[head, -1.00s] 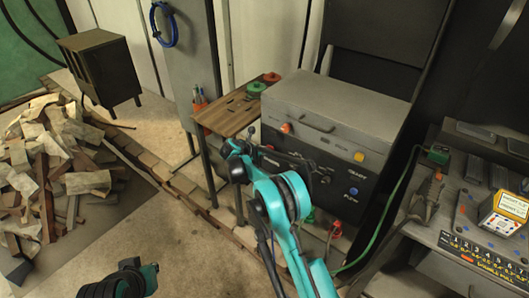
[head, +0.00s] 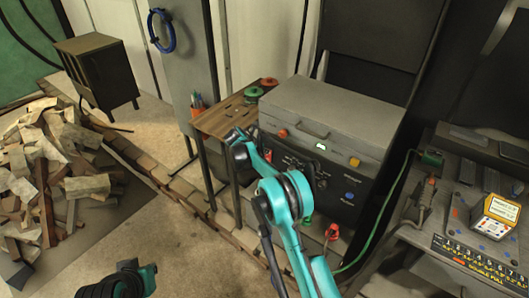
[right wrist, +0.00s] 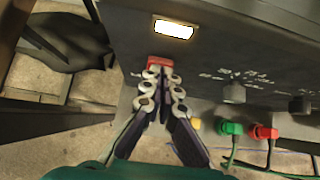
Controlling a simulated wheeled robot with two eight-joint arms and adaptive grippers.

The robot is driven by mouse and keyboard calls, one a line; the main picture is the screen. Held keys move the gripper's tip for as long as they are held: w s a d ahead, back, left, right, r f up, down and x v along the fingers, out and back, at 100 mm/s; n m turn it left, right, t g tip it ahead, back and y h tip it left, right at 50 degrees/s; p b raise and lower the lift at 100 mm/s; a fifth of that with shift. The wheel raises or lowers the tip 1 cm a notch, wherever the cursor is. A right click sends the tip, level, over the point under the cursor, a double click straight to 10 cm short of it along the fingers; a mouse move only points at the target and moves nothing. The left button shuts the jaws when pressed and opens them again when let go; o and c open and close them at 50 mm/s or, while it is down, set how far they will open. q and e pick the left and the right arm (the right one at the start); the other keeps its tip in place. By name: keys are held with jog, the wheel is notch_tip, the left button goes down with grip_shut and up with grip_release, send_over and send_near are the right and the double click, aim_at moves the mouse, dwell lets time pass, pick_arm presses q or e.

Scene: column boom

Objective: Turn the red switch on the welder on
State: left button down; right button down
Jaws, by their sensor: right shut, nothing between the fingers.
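The welder (head: 330,118) is a grey box with a black front panel, at the centre of the head view. Its red switch (right wrist: 160,61) shows in the right wrist view, below a lit window (right wrist: 173,28), and as a small red spot (head: 268,155) in the head view. My right gripper (right wrist: 163,74) is shut and empty. Its fingertips appear right at the red switch and cover its lower part. I cannot tell whether they touch it. In the head view the right gripper (head: 250,146) is at the panel's left end, its fingers hard to make out. The switch's position is unclear.
A small wooden table (head: 228,116) stands left of the welder. Green (right wrist: 231,128) and red (right wrist: 264,132) plugs sit low on the panel, near a grey knob (right wrist: 234,92). A bench (head: 455,225) stands at right, woodpile (head: 60,160) at left.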

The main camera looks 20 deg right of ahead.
dwell(0.3)
